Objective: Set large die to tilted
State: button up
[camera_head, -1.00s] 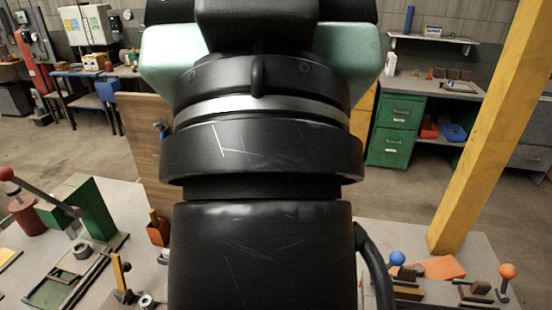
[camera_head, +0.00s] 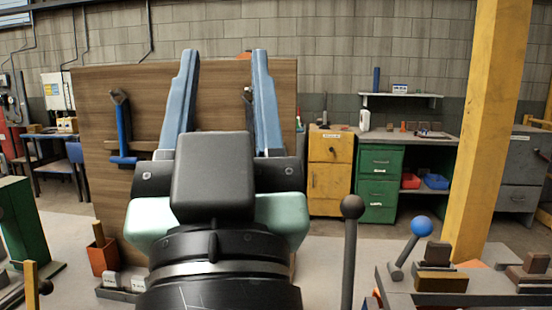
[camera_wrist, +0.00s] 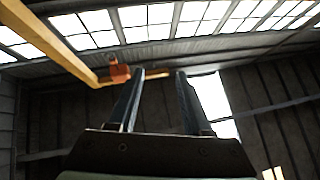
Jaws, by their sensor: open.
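My gripper (camera_head: 225,56) is raised in front of the wooden board, with its two blue fingers wide apart, pointing up and empty. It also shows open in the wrist view (camera_wrist: 158,76), aimed at the roof, with nothing between the fingers. I cannot pick out a large die in either current view. My arm hides the middle of the bench.
A wooden board (camera_head: 100,185) with a blue-handled tool (camera_head: 123,130) stands behind my gripper. A dark-knobbed lever (camera_head: 352,245) and a blue-knobbed lever (camera_head: 421,226) rise at right. A green machine (camera_head: 22,225) is at left, a yellow post (camera_head: 488,130) at right.

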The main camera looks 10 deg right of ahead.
jog(key=w+d+f+m+g+h+p, duration=0.2)
jog(key=w+d+f+g, duration=0.35)
jog(key=w+f, duration=0.45)
jog(key=m+g+p, duration=0.3)
jog(key=g+p, duration=1.4)
jog(key=p, duration=1.7)
send_near(351, 243)
jog(key=x, duration=0.4)
jog(key=w+p+x, duration=0.1)
jog(key=x, duration=0.3)
jog(key=p+x, duration=0.1)
jog(key=x, duration=0.3)
jog(key=shift+w+d, duration=0.25)
jog(key=shift+d, duration=0.05)
jog(key=shift+r, duration=0.1)
grip_shut()
jog(key=shift+r, duration=0.1)
